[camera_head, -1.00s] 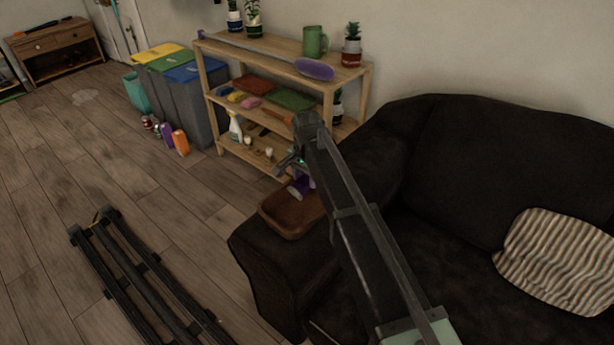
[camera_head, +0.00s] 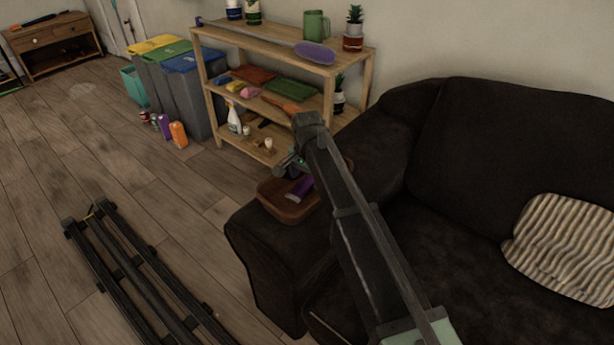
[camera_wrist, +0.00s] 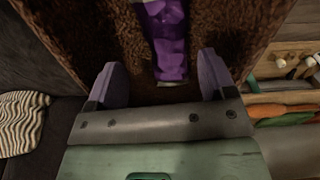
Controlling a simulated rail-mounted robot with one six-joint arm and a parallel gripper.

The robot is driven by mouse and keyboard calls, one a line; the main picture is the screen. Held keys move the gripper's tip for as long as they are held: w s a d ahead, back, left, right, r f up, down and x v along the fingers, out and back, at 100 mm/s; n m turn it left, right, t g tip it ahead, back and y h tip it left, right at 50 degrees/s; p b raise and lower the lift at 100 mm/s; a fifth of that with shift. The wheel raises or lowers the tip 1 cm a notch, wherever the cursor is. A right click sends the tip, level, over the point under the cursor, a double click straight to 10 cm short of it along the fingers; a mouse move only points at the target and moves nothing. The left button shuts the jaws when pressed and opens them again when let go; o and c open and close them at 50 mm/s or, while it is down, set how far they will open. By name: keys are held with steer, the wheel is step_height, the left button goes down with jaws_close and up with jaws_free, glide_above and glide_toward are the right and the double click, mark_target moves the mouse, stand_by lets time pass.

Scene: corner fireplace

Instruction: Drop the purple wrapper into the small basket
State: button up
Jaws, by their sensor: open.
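The small basket (camera_head: 267,203), brown and rectangular, rests on the dark sofa's armrest in the head view. Its brown, rough-textured inside (camera_wrist: 105,40) fills the upper wrist view. The purple wrapper (camera_head: 300,190) lies inside the basket, tilted, partly hidden by my arm in the head view. My gripper (camera_head: 291,164) is just above the basket. Its two purple-grey fingers are spread and empty in the wrist view (camera_wrist: 160,75).
The dark sofa (camera_head: 480,150) with a striped cushion (camera_head: 565,248) fills the right. A wooden shelf (camera_head: 280,55) with plants, cloths and bottles stands behind the basket. Bins (camera_head: 185,100), a teal basket (camera_head: 134,88) and several cans (camera_head: 178,134) are farther left.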

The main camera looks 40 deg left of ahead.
steer(key=shift+r, duration=0.1)
step_height(320, 180, up, 11)
steer(key=p, duration=1.1)
steer(key=s+d, duration=0.2)
steer(key=d, duration=1.7)
steer(key=s+d, duration=0.3)
steer(key=d, duration=1.6)
steer(key=s+d, duration=0.2)
steer(key=d, duration=1.7)
step_height(320, 180, up, 14)
steer(key=d+p, duration=0.2)
steer(key=p, duration=1.1)
steer(key=shift+w+f+p, duration=0.25)
steer(key=shift+w+p, duration=0.1)
steer(key=shift+d, duration=0.1)
